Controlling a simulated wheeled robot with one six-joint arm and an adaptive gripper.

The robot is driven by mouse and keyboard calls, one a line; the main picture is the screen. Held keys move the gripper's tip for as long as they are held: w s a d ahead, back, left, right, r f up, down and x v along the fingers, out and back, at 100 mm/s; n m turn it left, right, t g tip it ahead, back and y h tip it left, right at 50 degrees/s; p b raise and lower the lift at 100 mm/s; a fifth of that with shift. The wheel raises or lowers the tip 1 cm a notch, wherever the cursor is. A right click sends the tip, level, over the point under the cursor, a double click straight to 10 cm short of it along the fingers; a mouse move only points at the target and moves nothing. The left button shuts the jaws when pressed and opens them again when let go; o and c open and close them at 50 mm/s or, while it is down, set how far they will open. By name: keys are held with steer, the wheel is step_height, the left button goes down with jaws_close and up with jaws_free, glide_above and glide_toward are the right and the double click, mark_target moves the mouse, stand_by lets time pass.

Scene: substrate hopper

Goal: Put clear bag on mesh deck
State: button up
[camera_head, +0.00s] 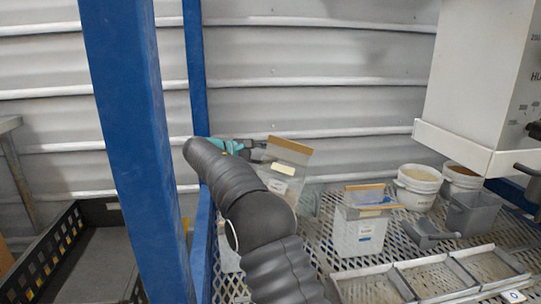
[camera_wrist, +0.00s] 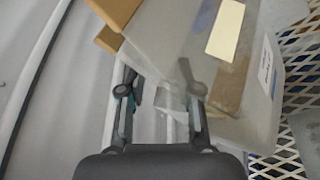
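The clear bag (camera_head: 282,175) has a brown top strip and a pale yellow label. It is tilted at the far left of the mesh deck (camera_head: 400,258), and my arm hides its lower left part. My gripper (camera_head: 262,150) is at the bag's upper left side. In the wrist view the clear bag (camera_wrist: 207,50) fills the upper middle and right. My gripper's two fingers (camera_wrist: 158,85) are apart there and overlap the bag's edge. I cannot tell whether they press on it. The mesh deck (camera_wrist: 302,62) shows at the right edge.
Shallow trays (camera_head: 425,283) lie in front. A white hopper (camera_head: 475,80) overhangs right; a blue post (camera_head: 135,130) rises left.

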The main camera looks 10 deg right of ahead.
steer(key=shift+o, duration=0.5)
steer(key=o, duration=1.2)
steer(key=shift+a+r, duration=0.1)
steer(key=shift+a, duration=0.05)
steer(key=v, duration=0.7)
steer(key=shift+a, duration=0.15)
steer(key=shift+c, duration=0.4)
